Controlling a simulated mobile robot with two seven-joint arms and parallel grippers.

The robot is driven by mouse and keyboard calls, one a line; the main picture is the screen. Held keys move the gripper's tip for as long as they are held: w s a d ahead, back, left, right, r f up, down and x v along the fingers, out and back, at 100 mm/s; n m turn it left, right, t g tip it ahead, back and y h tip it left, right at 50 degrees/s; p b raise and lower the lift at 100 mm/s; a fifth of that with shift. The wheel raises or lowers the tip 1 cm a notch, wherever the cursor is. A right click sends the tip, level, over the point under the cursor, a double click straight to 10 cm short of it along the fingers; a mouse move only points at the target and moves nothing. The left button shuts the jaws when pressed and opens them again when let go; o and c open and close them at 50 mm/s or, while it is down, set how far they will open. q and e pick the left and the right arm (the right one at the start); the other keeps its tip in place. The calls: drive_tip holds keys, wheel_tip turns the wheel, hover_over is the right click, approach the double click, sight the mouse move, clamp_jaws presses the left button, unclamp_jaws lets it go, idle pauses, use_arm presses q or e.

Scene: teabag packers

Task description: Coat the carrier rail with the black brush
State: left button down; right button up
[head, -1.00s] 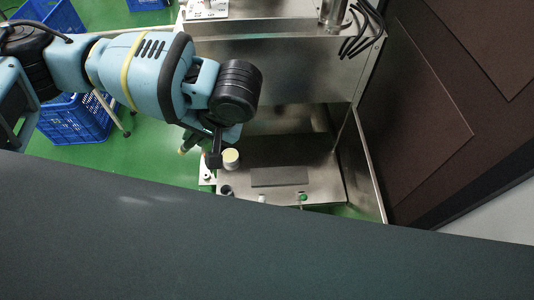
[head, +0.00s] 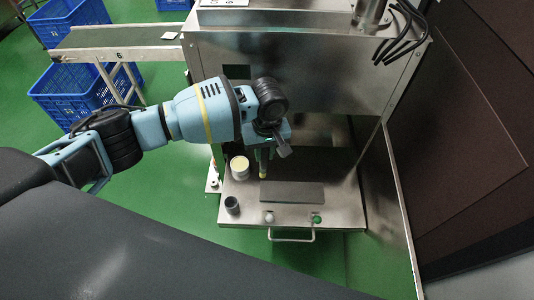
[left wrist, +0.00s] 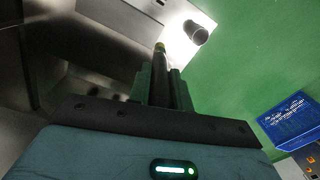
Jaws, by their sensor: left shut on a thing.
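My left gripper (head: 265,157) is shut on a slim dark brush with a yellowish tip (head: 263,174). The brush points down, over the steel shelf (head: 338,208) at the machine's front, by the back left of a dark flat plate (head: 292,193). I cannot tell whether the tip touches anything. The brush (left wrist: 160,50) also shows between the fingers in the left wrist view. I cannot pick out the carrier rail for certain. My right gripper is not in view.
A cream-topped jar (head: 240,167) stands left of the brush, and a dark cup (head: 232,204) nearer the front. The shelf has a green button (head: 316,218) and a front handle (head: 291,238). A steel side panel (head: 398,205) bounds the right.

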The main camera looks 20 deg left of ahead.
use_arm(q)
drive_tip(key=shift+w+a+f+n+h, duration=0.15)
drive_tip(key=shift+w+f, duration=0.15)
drive_tip(key=shift+f, duration=0.25)
drive_tip(key=shift+w+a+f+n+h, duration=0.15)
drive_tip(key=shift+w+f, duration=0.1)
drive_tip(key=shift+f, duration=0.25)
drive_tip(key=shift+d, duration=0.1)
